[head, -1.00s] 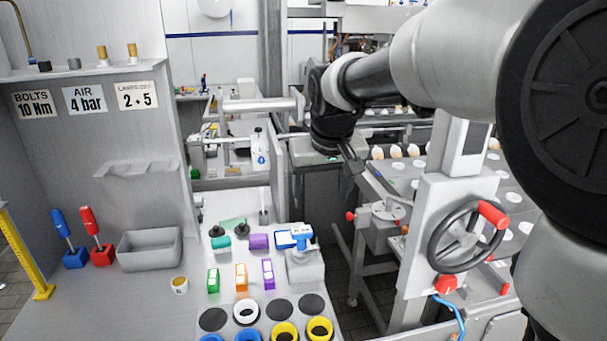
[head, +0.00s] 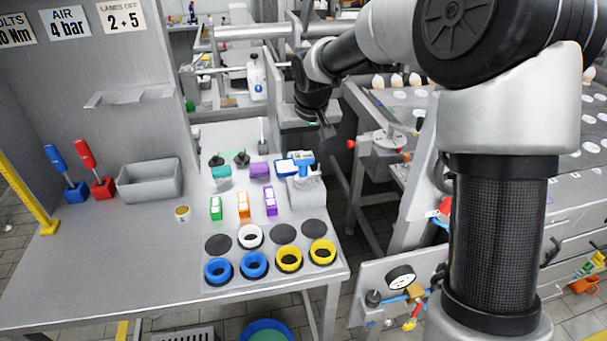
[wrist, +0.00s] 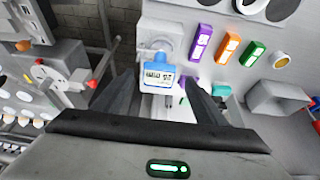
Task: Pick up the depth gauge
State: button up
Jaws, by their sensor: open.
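The depth gauge (head: 292,168) is a blue and white device with a small display. It sits on a grey block at the right back of the workbench. It also shows in the wrist view (wrist: 158,77), display facing the camera, between and beyond my two dark fingers. My gripper (head: 325,127) is open and empty, above and behind the gauge in the head view. In the wrist view the fingers (wrist: 158,86) are spread apart, with no visible contact with the gauge.
Green, orange and purple blocks (head: 243,205) stand left of the gauge. Blue, yellow and white rings (head: 289,259) lie in front. The front left of the bench (head: 110,265) is clear.

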aim_at(303, 156)
jog(key=x, duration=0.5)
jog(key=shift+d, duration=0.1)
